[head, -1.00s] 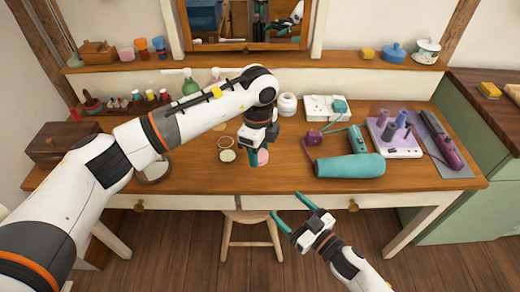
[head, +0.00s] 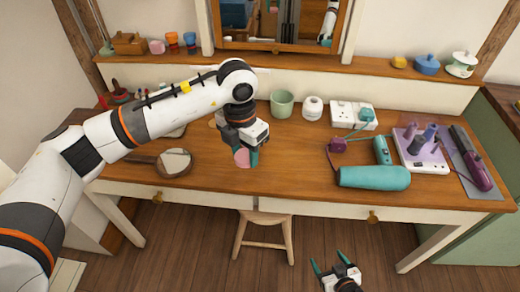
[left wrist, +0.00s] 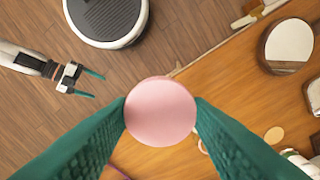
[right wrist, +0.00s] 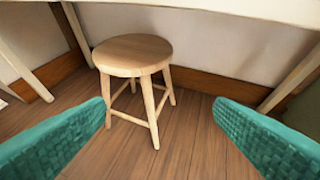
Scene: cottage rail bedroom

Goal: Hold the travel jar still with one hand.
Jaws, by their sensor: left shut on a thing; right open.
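The travel jar appears as a round pink top (left wrist: 160,111) between my left gripper's fingers in the left wrist view. In the head view it is a pink patch (head: 241,158) near the table's front edge, partly hidden by the gripper. My left gripper (head: 247,157) is shut on it, one teal finger on each side. I cannot tell whether the jar touches the table. My right gripper (head: 331,262) is open and empty, low in front of the table. Its spread fingers also show in the right wrist view (right wrist: 162,108).
A round mirror (head: 174,162) lies left of the jar. A green cup (head: 282,104) stands behind it. A teal hair dryer (head: 374,177) and a white tray (head: 425,157) are to the right. A wooden stool (right wrist: 132,55) stands under the table front.

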